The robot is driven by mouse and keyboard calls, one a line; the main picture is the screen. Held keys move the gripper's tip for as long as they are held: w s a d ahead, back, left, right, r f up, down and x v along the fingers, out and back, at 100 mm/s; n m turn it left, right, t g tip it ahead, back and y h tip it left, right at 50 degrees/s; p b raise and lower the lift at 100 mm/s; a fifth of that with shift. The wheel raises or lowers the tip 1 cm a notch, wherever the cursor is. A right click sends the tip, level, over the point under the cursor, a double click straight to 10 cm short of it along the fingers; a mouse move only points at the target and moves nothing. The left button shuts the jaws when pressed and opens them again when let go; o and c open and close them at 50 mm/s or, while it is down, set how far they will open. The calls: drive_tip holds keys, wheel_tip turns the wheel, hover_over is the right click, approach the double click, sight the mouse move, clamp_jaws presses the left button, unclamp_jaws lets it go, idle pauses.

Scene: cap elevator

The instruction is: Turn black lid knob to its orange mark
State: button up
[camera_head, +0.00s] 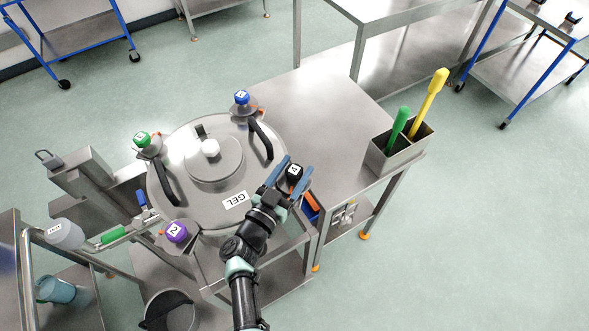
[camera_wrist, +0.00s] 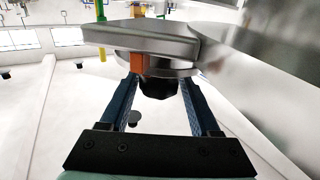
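The black lid knob (camera_head: 294,171), with a white number label on top, sits at the right rim of the round steel lid (camera_head: 212,205) marked GEL. In the wrist view the dark knob (camera_wrist: 158,88) shows beneath a steel plate. An orange mark (camera_wrist: 137,63) is on the steel beside it, left of the knob in that view. My gripper (camera_head: 290,175) has its two blue fingers on either side of the knob. In the wrist view my gripper (camera_wrist: 160,92) is open, with gaps seen between fingers and knob.
Blue (camera_head: 241,97), green (camera_head: 141,139) and purple (camera_head: 176,231) knobs stand around the lid rim. A steel box (camera_head: 392,158) with green and yellow tools stands right; the table between is clear.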

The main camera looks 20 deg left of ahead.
drive_tip(key=shift+o, duration=1)
drive_tip(key=shift+f, duration=0.1)
drive_tip(key=shift+s, duration=0.2)
drive_tip(key=s+a+b, duration=0.1)
drive_tip(key=s, duration=1.1)
drive_tip(key=shift+s+a, duration=0.25)
drive_tip(key=shift+a, duration=0.1)
